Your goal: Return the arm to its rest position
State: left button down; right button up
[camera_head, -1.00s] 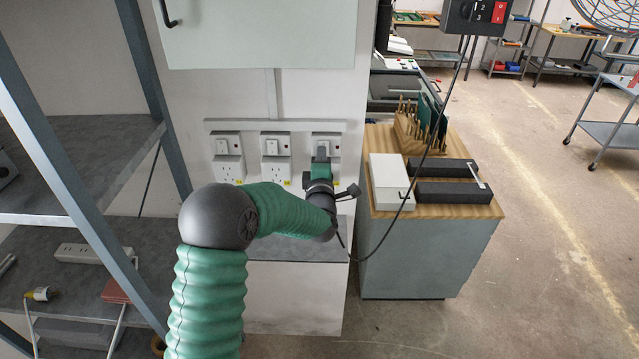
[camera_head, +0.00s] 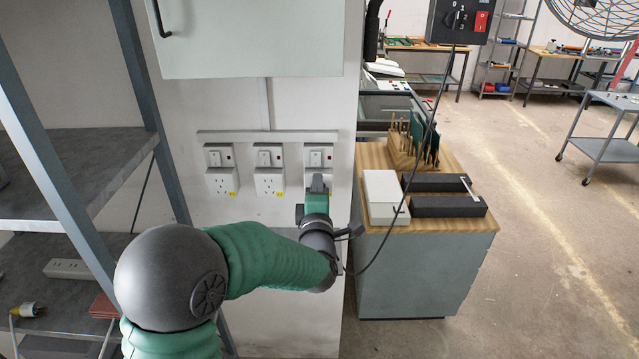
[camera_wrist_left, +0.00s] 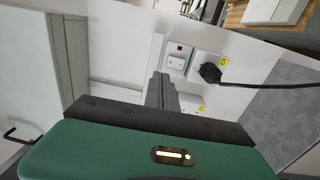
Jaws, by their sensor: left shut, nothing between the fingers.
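My left gripper (camera_head: 318,182) is shut and empty in front of the right-most wall socket (camera_head: 319,156), hiding its lower part in the head view. Its closed dark fingers (camera_wrist_left: 161,92) show in the left wrist view, pointing toward the wall. My green left arm reaches in from the lower left with its dark elbow bent. In the left wrist view a black plug (camera_wrist_left: 210,73) sits at a white socket, beside the fingers and apart from them, with a black cable running right. My right gripper is in neither view.
Two other sockets, left (camera_head: 221,170) and middle (camera_head: 268,170), look empty. A grey shelf rack (camera_head: 75,180) stands close at the left. A wood-topped cabinet (camera_head: 440,222) stands at the right. A cabinet hangs above. A black cable (camera_head: 398,205) hangs near my wrist.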

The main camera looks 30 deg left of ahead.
pick_arm(q)
jog(key=s+d+f+m+g+h+b, duration=0.1)
jog(key=s+d+f+m+g+h, duration=0.1)
jog(key=d+f+m+h, duration=0.35)
jog(key=s+d+f+m+g+h+b, duration=0.25)
jog(key=d+f+m, duration=0.4)
jog(key=f, duration=0.45)
jog(key=s+d+f+m+g, duration=0.2)
jog(key=s+f+m+g, duration=0.2)
jog(key=s, duration=0.6)
jog(key=s+d+f+m+g+h, duration=0.1)
jog(key=s+f+m+g, duration=0.4)
jog(key=s+f+m, duration=0.3)
jog(key=s, duration=0.3)
jog(key=shift+d+h+b, duration=0.3)
jog(key=shift+d+b, duration=0.1)
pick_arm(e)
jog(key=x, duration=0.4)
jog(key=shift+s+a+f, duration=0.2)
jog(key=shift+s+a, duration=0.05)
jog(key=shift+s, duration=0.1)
pick_arm(q)
jog(key=shift+d, duration=0.3)
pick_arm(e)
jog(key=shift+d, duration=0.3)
pick_arm(q)
jog(key=shift+a, duration=0.15)
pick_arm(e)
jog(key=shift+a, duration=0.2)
